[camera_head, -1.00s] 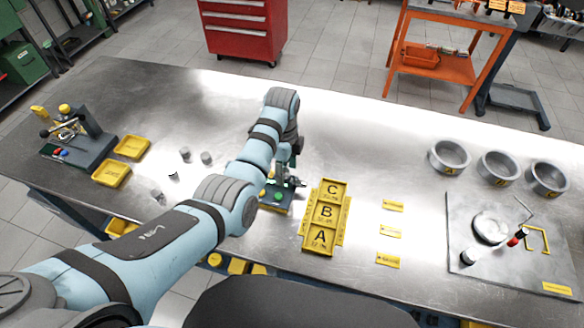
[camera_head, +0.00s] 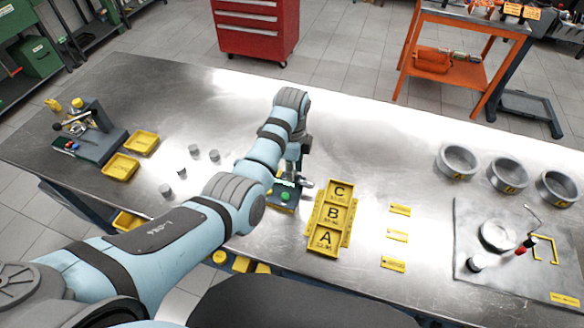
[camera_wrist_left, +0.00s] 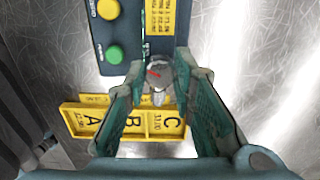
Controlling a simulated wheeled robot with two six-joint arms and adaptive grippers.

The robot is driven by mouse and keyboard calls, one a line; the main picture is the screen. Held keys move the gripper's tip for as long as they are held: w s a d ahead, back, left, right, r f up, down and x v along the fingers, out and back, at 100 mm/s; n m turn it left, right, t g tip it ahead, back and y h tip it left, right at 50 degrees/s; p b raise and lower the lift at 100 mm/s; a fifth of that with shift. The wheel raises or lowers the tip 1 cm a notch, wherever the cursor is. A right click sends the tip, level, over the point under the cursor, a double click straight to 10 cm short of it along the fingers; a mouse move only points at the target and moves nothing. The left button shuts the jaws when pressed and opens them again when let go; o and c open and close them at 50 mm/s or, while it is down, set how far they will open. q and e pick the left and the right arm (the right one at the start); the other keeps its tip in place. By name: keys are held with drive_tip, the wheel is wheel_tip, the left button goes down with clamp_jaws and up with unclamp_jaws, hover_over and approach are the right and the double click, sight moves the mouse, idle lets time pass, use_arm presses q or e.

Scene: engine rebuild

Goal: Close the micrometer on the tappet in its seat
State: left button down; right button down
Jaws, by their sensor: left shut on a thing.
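The micrometer stand (camera_head: 283,199) is a dark blue base with a green button, in the middle of the bench; it also shows in the wrist view (camera_wrist_left: 107,30), with a yellow and a green button. A grey metal micrometer (camera_wrist_left: 158,72) with a red mark is between my left fingertips; in the head view its silver end (camera_head: 307,183) points right. My left gripper (camera_wrist_left: 170,75) is shut on it from above, and the left arm hides much of the stand in the head view. I cannot make out a tappet in the seat. My right gripper is not in view.
A yellow tray (camera_head: 332,215) marked A, B and C lies close right of the stand. Several small grey cylinders (camera_head: 195,151) stand to the left. Yellow tags (camera_head: 396,235), grey rings (camera_head: 457,161) and a grey plate (camera_head: 480,285) lie right. The bench behind is clear.

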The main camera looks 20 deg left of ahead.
use_arm(q)
drive_tip(key=n, duration=0.5)
drive_tip(key=shift+s+f+n, duration=0.15)
drive_tip(key=shift+f+n, duration=0.05)
drive_tip(key=shift+n, duration=0.1)
drive_tip(key=n, duration=1.1)
drive_tip(key=shift+n, duration=0.4)
drive_tip(key=n, duration=0.5)
drive_tip(key=shift+f+n, duration=0.1)
drive_tip(key=shift+n, duration=0.2)
drive_tip(key=c, duration=1.3)
unclamp_jaws()
drive_tip(key=shift+c, duration=0.2)
drive_tip(key=shift+r, duration=0.2)
